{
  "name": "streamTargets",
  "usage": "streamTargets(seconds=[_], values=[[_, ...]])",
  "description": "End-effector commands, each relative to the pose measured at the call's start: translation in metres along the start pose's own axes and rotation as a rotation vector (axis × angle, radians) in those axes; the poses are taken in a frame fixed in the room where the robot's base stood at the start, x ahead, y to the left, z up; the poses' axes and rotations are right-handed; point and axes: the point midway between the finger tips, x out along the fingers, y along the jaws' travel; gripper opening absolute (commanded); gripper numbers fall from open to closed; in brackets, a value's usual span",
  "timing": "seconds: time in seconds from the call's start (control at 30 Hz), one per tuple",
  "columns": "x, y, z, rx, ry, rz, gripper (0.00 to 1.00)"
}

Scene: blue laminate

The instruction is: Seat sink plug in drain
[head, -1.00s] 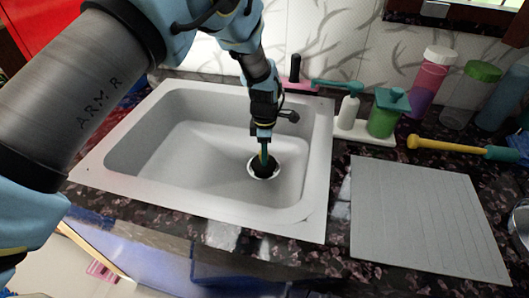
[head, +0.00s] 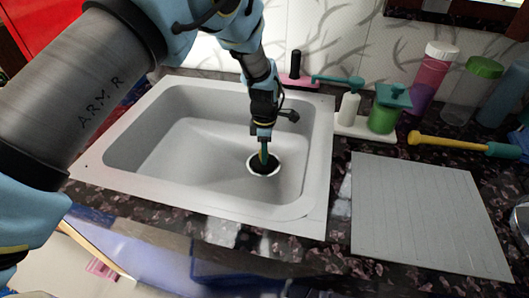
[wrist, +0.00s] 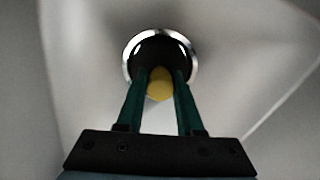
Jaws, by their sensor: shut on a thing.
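The black plug (wrist: 160,48) shows in the wrist view with a yellow knob (wrist: 160,88). It lies within the bright metal ring of the drain (wrist: 126,66). My gripper (wrist: 159,76) is shut on the knob, one green finger on each side. In the head view my gripper (head: 264,158) points down into the sink, over the drain (head: 262,176). The dark plug there fills most of the ring. The fingers partly hide it, and I cannot tell whether it is fully down or slightly above the drain.
The grey sink basin (head: 185,150) is otherwise empty, with walls around my gripper. A green soap bottle (head: 385,115), a yellow-handled brush (head: 440,142) and a grey board (head: 420,215) are on the counter to the right.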

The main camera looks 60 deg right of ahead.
Motion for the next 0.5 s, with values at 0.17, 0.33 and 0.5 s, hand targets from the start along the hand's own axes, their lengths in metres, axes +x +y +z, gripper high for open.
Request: streamTargets(seconds=[0.17,0.33,0.5], values=[[0.003,0.000,0.000,0.000,0.000,0.000,0.00],[0.008,0.000,0.000,0.000,0.000,0.000,0.00],[0.013,0.000,0.000,0.000,0.000,0.000,0.00]])
